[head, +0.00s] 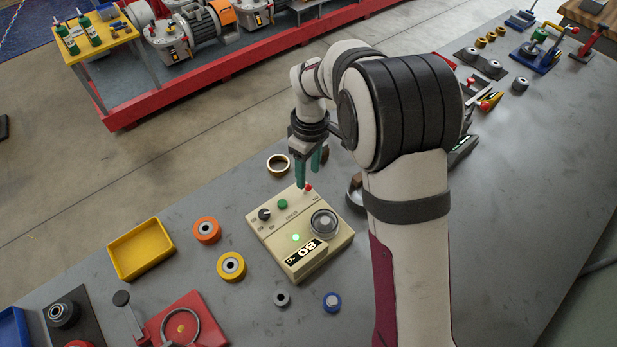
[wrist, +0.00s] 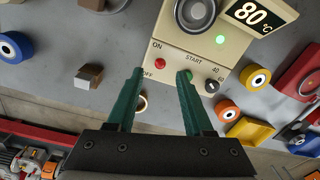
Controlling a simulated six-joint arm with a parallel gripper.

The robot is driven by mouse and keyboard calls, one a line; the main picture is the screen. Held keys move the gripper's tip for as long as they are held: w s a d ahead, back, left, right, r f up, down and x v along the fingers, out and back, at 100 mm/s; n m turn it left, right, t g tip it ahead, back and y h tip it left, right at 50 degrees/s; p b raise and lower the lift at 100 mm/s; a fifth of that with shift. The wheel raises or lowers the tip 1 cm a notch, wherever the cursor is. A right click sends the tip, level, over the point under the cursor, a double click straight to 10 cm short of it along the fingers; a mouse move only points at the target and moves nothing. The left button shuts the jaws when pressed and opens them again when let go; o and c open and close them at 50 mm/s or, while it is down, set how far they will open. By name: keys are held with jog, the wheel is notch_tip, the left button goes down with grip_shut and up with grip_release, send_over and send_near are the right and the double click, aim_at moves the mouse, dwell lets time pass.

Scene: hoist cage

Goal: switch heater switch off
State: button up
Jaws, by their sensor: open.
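The heater (head: 262,236) is a beige box on the grey bench, with a lit display reading 80 °C (wrist: 262,12) and a lit green lamp (wrist: 220,39). Its heater switch (wrist: 160,63) is a small red-tipped toggle between the ON and OFF labels; it also shows in the head view (head: 308,187). Which way the toggle leans I cannot tell. My gripper (head: 309,178) is open and empty above that corner. In the wrist view, the teal fingertips (wrist: 160,72) appear on either side of the switch; contact is not clear. The right finger partly covers the green START button (head: 282,204).
A brass ring (head: 278,163), an orange roller (head: 206,230), a yellow roller (head: 231,266) and a yellow tray (head: 141,249) lie nearby. Bare bench lies between them.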

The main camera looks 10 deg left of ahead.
aim_at(308, 185)
notch_tip(308, 185, down, 6)
jog(key=shift+s+f, duration=0.1)
grip_shut()
dwell(0.4)
